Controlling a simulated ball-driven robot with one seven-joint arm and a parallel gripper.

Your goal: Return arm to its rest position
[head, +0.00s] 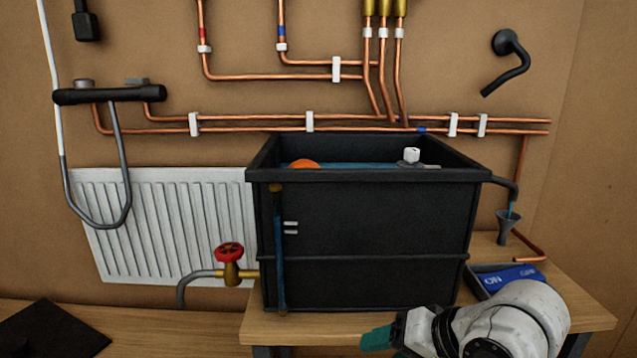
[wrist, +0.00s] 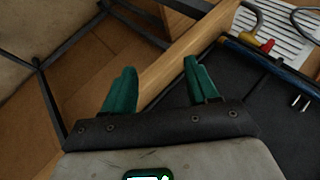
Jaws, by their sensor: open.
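My gripper (head: 378,340) is at the bottom of the head view, in front of the black tank's lower front edge. In the wrist view its two green fingers (wrist: 160,85) stand wide apart with nothing between them. The wooden bench edge (wrist: 190,45) shows beyond the fingers, with floor to its left. My white arm link covers part of the bench in the head view.
The black tank (head: 375,225) stands on the wooden bench (head: 590,312). A red-handled valve (head: 230,255) sticks out at its left, before a white radiator (head: 160,225). A blue and black tray (head: 510,278) lies right of the tank, close to my arm. A drain funnel (head: 507,227) stands behind the tray.

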